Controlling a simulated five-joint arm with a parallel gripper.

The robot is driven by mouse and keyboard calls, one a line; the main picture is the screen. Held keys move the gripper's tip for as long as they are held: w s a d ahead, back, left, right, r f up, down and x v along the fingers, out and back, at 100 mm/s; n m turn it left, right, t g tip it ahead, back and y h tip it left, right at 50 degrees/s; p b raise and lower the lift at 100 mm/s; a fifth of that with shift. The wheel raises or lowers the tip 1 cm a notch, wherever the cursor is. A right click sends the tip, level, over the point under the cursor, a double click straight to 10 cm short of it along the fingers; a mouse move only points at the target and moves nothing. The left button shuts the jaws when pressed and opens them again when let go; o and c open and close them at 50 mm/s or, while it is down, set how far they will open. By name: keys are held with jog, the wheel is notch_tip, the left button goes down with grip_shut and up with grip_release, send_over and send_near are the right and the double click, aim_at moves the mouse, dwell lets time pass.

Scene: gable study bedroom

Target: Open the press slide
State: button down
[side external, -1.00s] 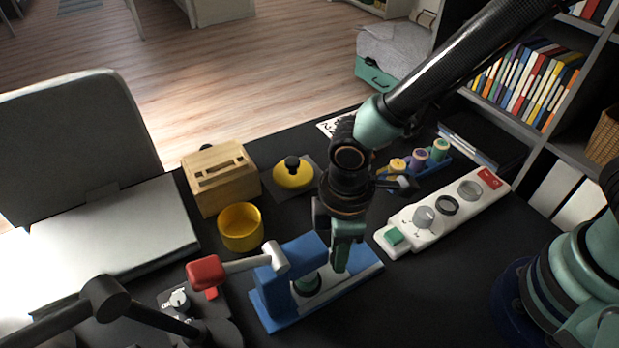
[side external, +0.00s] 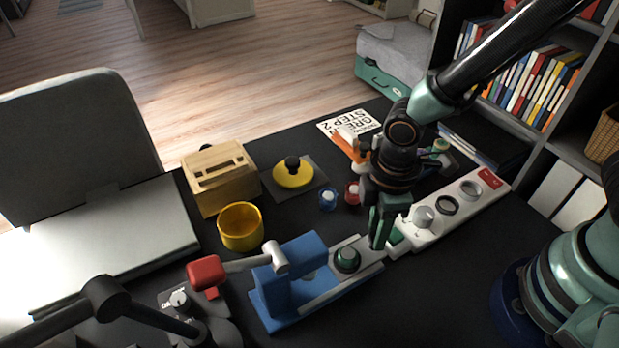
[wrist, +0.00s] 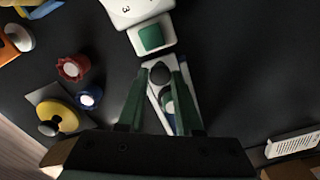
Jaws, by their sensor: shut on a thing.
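The blue press (side external: 300,262) stands on the dark desk, its long lever with a red grip (side external: 206,272) reaching left. Its pale slide (side external: 366,256) sticks out to the right, carrying a round green piece (side external: 347,259) clear of the press body. My gripper (side external: 380,240) is at the slide's outer end, beside the white control panel. In the wrist view, my gripper (wrist: 160,76) is shut on the slide's dark knob (wrist: 160,73), which sits between the fingertips. The green piece (wrist: 168,104) shows just behind the knob. The fingers hide part of the slide.
The white control panel (side external: 440,224) with dials and a green button lies close to the right of my gripper. A yellow cup (side external: 240,228), a wooden box (side external: 222,180) and a yellow lid (side external: 293,176) stand behind left. Desk in front of the panel is clear.

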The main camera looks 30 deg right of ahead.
jog(key=c, duration=0.6)
grip_release()
jog(key=shift+r, duration=0.1)
notch_tip(320, 180, up, 12)
jog(key=shift+f, duration=0.1)
jog(key=shift+d, duration=0.1)
jog(key=w+d+r+m+t, duration=0.1)
jog(key=d+r+m+t, duration=0.1)
jog(key=d+m, duration=0.2)
jog(key=w+d+r+m+t, duration=0.1)
jog(key=d+r+m, duration=0.2)
jog(key=d, duration=0.4)
jog(key=w+d+r+m+t, duration=0.1)
jog(key=d+r+m+t, duration=0.1)
jog(key=d+m, duration=0.3)
jog(key=shift+w+d+r+m+t, duration=0.15)
jog(key=shift+d+r+m, duration=0.05)
jog(key=shift+r, duration=0.15)
jog(key=shift+w+d+r+m+t, duration=0.1)
jog(key=shift+d+r+m+t, duration=0.1)
jog(key=shift+r, duration=0.15)
